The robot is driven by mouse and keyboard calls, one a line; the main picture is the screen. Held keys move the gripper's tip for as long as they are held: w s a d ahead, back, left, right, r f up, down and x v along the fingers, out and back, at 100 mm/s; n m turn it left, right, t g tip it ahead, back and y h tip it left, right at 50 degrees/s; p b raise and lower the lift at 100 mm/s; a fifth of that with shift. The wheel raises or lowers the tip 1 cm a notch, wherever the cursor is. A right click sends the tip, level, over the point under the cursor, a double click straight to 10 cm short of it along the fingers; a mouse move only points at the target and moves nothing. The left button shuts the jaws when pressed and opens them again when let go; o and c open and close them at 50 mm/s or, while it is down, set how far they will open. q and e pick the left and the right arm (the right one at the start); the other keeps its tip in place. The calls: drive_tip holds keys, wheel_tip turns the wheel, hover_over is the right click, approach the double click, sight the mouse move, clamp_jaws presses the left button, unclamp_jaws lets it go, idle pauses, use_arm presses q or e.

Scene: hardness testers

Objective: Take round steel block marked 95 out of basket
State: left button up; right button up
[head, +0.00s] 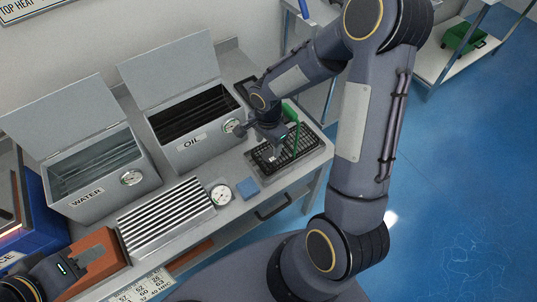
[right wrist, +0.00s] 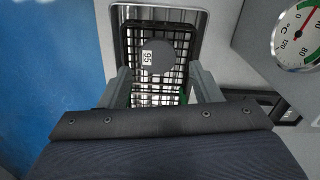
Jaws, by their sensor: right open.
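The round steel block (right wrist: 158,57), a grey disc with a white label reading 95, lies in the black wire basket (right wrist: 184,32) in the right wrist view. The basket (head: 312,146) stands in a shallow metal tray at the right end of the bench in the head view. My right gripper (right wrist: 163,78) is open above the basket, with one finger to each side of the block in the picture; no contact shows. In the head view my right gripper (head: 275,150) partly hides the basket. My left gripper (head: 88,258) is at the lower left, its opening unclear.
The OIL tank (head: 193,150) and WATER tank (head: 88,193) stand open behind, lids raised. A ribbed metal rack (head: 165,215), a dial gauge (head: 221,194) and a blue block (head: 248,188) lie left of the basket. The basket's green handle (head: 297,135) stands up beside my right gripper.

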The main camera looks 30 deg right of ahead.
sight(269, 156)
wheel_tip(269, 156, down, 5)
drive_tip(key=shift+s+d+f, duration=0.1)
drive_tip(key=shift+s+f, duration=0.05)
drive_tip(key=shift+c, duration=0.4)
drive_tip(key=c, duration=0.8)
drive_tip(key=shift+c, duration=0.2)
